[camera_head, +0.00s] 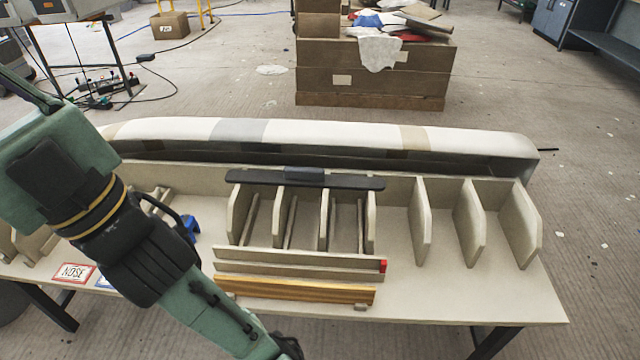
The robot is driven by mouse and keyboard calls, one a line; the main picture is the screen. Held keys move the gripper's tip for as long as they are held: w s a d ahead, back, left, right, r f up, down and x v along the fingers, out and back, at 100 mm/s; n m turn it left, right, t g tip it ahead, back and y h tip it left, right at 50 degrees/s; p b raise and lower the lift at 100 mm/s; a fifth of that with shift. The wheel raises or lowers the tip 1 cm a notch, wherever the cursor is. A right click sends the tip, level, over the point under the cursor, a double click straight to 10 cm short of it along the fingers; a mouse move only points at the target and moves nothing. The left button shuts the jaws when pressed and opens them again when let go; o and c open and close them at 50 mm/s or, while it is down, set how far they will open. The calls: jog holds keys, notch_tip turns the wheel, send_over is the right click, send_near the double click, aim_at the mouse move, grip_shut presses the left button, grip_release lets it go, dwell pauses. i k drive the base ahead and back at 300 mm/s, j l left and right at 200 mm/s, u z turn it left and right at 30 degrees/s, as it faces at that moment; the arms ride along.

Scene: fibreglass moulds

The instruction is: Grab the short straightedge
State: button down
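Several long bars are at the middle of the bench. A dark bar with a raised grip (335,181) lies across the tops of several upright dividers. In front of the dividers is a pale bar with a red right end (300,268). Nearer still is a yellow-brown wooden bar (300,291). I cannot tell for sure which one is the short straightedge. My arm comes in from the left and reaches down over the bench's front. Only a dark bit of my gripper (288,346) shows at the bottom edge, in front of the wooden bar and apart from it. Its fingers are not clear.
The bench (460,296) has a bare front right part. More upright dividers (470,225) stand on the right. A long pale mould (320,132) lies behind. A loaded crate (372,75) stands on the floor behind.

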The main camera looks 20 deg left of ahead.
aim_at(294, 177)
jog(key=j+z, duration=0.25)
jog(key=j, duration=0.3)
jog(key=j+z, duration=0.2)
jog(key=j, duration=0.35)
jog(key=k+j+z, duration=0.25)
jog(key=j, duration=0.25)
jog(key=i, duration=0.1)
